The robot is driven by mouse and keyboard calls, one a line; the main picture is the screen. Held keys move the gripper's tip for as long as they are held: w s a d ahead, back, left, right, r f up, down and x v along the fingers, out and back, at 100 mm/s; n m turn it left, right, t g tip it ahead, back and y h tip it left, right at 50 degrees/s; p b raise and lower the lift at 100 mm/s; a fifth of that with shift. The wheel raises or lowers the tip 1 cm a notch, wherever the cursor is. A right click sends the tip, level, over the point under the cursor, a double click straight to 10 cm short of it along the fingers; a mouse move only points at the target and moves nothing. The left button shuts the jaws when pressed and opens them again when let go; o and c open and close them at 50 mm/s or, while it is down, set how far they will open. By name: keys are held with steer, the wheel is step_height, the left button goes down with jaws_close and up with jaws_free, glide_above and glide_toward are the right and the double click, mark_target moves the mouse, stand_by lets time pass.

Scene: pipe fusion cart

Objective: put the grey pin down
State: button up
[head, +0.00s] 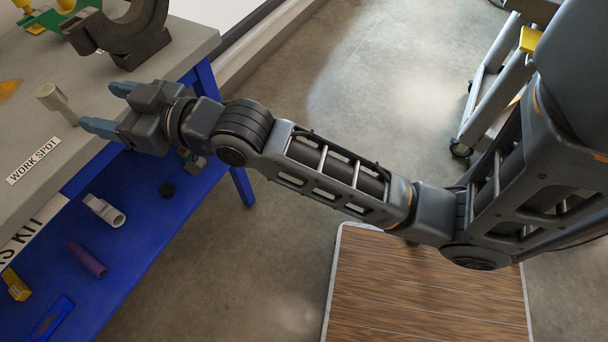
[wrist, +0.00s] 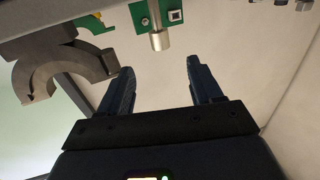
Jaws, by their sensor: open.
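The grey pin (head: 50,97) stands on the grey worktop near the WORK SPOT label (head: 34,161), its wide head up and its thin shaft down. In the wrist view the pin (wrist: 160,41) shows just beyond the fingertips, in line with the gap between them. My gripper (head: 98,106) is open and empty at the worktop's edge, its fingers pointing toward the pin. In the wrist view the fingers of my gripper (wrist: 159,65) are apart with nothing between them. The pin's foot is not clearly visible.
A dark grey clamp (head: 134,42) stands on the worktop (head: 190,38), beside green and yellow parts (head: 60,14). A blue lower shelf (head: 140,208) holds a white pipe fitting (head: 104,210) and a purple tube (head: 87,260). A wheeled cart (head: 492,85) stands at upper right.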

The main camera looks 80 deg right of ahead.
steer(key=s+a+f+n+g, duration=0.1)
steer(key=s+f, duration=0.3)
steer(key=s, duration=0.6)
steer(key=s+a+f+g, duration=0.1)
steer(key=s+a+f, duration=0.15)
steer(key=s, duration=0.65)
steer(key=s+a+r+g+y, duration=0.1)
steer(key=s+a, duration=0.2)
steer(key=s, duration=1.2)
steer(key=shift+r, duration=0.3)
steer(key=shift+a, duration=0.1)
